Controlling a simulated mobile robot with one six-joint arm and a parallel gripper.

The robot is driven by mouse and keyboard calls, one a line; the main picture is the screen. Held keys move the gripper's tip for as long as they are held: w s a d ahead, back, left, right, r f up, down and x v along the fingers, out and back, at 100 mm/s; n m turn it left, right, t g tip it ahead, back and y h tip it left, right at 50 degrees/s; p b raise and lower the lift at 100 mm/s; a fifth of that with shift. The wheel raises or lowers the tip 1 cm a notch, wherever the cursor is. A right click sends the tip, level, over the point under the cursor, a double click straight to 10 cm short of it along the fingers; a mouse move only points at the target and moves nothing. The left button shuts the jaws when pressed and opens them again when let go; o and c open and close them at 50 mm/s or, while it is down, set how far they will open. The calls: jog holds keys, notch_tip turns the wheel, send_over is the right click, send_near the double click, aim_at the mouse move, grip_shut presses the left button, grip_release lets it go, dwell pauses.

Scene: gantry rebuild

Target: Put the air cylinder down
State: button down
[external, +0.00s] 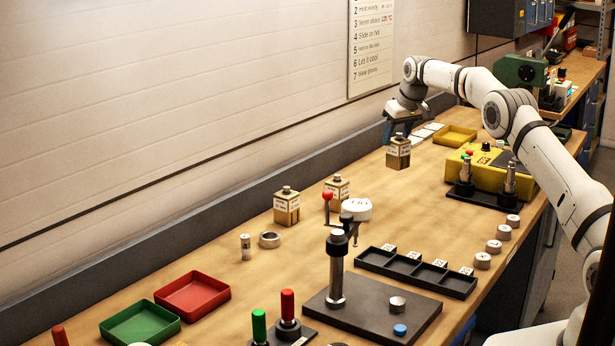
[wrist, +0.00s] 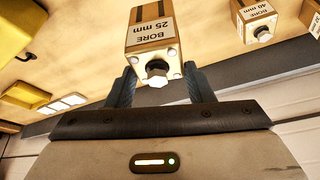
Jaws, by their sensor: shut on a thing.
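My gripper (external: 398,130) is over the far half of the bench and points down. It is shut on an air cylinder (external: 398,153), a brown block with pale end caps and a white label. In the wrist view this cylinder (wrist: 152,35) reads "BORE 25 mm" and sits between the fingertips of my gripper (wrist: 160,85). I cannot tell whether its base touches the wooden bench top. Two similar cylinders stand upright on the bench nearer the camera, one at left (external: 286,208) and one behind it (external: 337,191). The wrist view shows one labelled "BORE 40 mm" (wrist: 257,14).
A yellow tray (external: 455,136) and white cards (external: 428,129) lie beyond the held cylinder. A yellow unit (external: 478,173) with metal posts stands to its right. A black slotted tray (external: 415,272), a press (external: 337,270) and red (external: 192,293) and green (external: 140,323) trays are nearer. Bench around the held cylinder is clear.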

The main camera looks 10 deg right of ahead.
jog(key=s+a+n+y+b, duration=0.1)
jog(key=s+a, duration=0.5)
jog(key=a, duration=0.4)
jog(key=s+a+n+b, duration=0.2)
jog(key=s+a, duration=0.5)
jog(key=a, duration=0.2)
jog(key=s+a+n+y+b, duration=0.1)
jog(key=s+a, duration=0.5)
jog(key=a, duration=0.4)
jog(key=s+a+n+g+b, duration=0.1)
jog(key=s+a+n, duration=0.1)
jog(key=s+a, duration=0.65)
jog(key=s+a+n+g+b, duration=0.15)
jog(key=s+a, duration=0.25)
jog(key=s, duration=0.9)
jog(key=shift+t, duration=0.35)
jog(key=shift+s+f+p, duration=0.1)
jog(key=shift+f+p, duration=0.5)
jog(key=shift+f, duration=4.2)
jog(key=c, duration=0.7)
grip_release()
jog(key=shift+f, duration=0.15)
